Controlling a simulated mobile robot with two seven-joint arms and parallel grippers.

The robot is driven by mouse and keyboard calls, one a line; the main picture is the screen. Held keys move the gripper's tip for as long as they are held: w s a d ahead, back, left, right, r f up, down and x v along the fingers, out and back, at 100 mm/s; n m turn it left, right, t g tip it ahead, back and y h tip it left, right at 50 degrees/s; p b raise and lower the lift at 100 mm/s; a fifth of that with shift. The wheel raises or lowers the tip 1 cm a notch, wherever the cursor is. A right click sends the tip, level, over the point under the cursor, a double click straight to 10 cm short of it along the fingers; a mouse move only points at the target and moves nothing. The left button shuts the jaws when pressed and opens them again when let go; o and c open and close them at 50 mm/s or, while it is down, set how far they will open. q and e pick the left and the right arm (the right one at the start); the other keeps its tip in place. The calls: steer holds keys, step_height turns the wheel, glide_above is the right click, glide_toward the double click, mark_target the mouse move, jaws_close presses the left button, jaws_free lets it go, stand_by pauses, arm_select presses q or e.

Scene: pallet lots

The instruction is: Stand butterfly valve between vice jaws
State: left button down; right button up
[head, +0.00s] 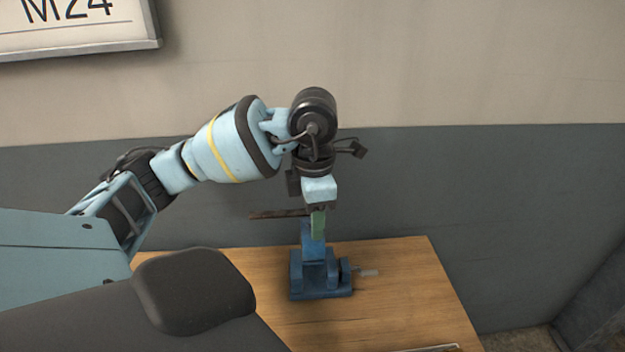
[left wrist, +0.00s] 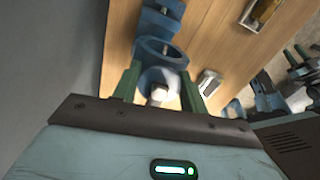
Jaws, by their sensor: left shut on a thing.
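The blue vice (head: 322,285) stands on the wooden table, with a pale handle at its right; part of it shows at the top of the left wrist view (left wrist: 156,22). My left gripper (head: 318,222) is above the vice, its green fingers pointing down and shut on the butterfly valve (head: 313,240). In the left wrist view the valve's blue ring (left wrist: 145,55) and pale square stem show between the fingers (left wrist: 160,90). The valve looks upright over the jaws; I cannot tell whether it touches them. My right gripper is out of view.
A dark flat bar (head: 278,213) sticks out left of the fingers. A grey wall is close behind. In the left wrist view a tray (left wrist: 250,14) holds a brass-coloured thing, and a small grey object (left wrist: 208,82) lies nearby.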

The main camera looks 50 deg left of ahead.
arm_select(q)
steer(key=shift+w+a, duration=0.3)
steer(key=shift+a, duration=0.05)
steer(key=shift+w+a+f, duration=0.1)
steer(key=shift+a+f, duration=0.05)
steer(key=shift+a, duration=0.05)
step_height(320, 180, down, 3)
steer(key=shift+f, duration=0.1)
steer(key=shift+f, duration=0.3)
steer(key=c, duration=0.8)
jaws_free()
